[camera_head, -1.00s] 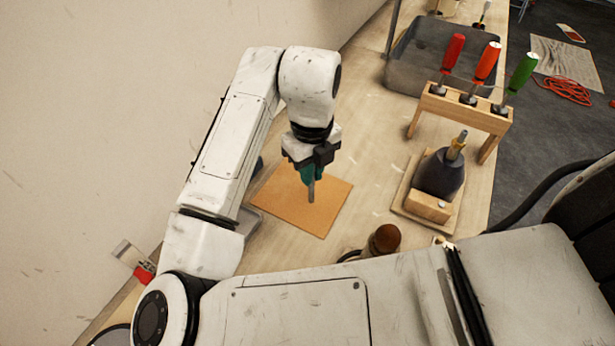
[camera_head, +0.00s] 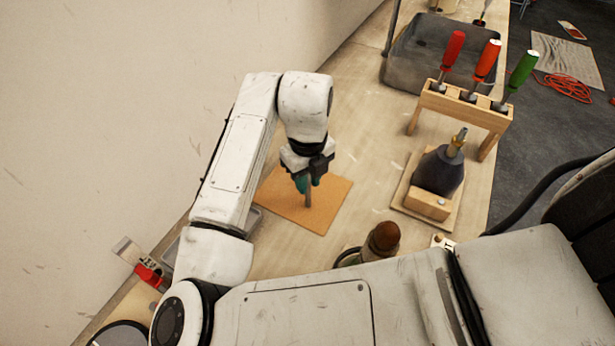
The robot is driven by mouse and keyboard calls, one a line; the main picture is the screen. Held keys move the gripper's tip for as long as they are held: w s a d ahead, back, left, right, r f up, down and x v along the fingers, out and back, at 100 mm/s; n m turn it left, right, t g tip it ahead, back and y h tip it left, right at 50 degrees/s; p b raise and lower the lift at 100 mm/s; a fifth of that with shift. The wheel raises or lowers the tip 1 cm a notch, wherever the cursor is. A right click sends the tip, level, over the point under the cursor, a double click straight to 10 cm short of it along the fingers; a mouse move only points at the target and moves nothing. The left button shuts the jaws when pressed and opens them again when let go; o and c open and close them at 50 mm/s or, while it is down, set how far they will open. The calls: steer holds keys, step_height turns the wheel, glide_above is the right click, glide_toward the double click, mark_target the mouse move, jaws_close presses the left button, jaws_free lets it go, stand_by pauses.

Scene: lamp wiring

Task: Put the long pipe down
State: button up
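The long pipe (camera_head: 309,198) is a thin grey-brown tube, held upright below my gripper. My gripper (camera_head: 308,182), with teal fingertips, is shut on its upper part and points down over an orange-brown mat (camera_head: 325,212). The pipe's lower end is at or just above the mat; I cannot tell whether it touches. The pipe's upper part is hidden by the fingers.
Right of the mat a dark lamp base (camera_head: 440,172) stands on a wooden board. Behind it a wooden rack (camera_head: 465,108) holds three screwdrivers. A grey bin (camera_head: 425,62) is at the back. A brown-topped object (camera_head: 384,238) stands near the front.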

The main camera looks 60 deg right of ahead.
steer(key=shift+o, duration=1.2)
steer(key=shift+r, duration=0.1)
step_height(320, 180, up, 12)
steer(key=shift+r, duration=0.1)
steer(key=shift+s, duration=0.15)
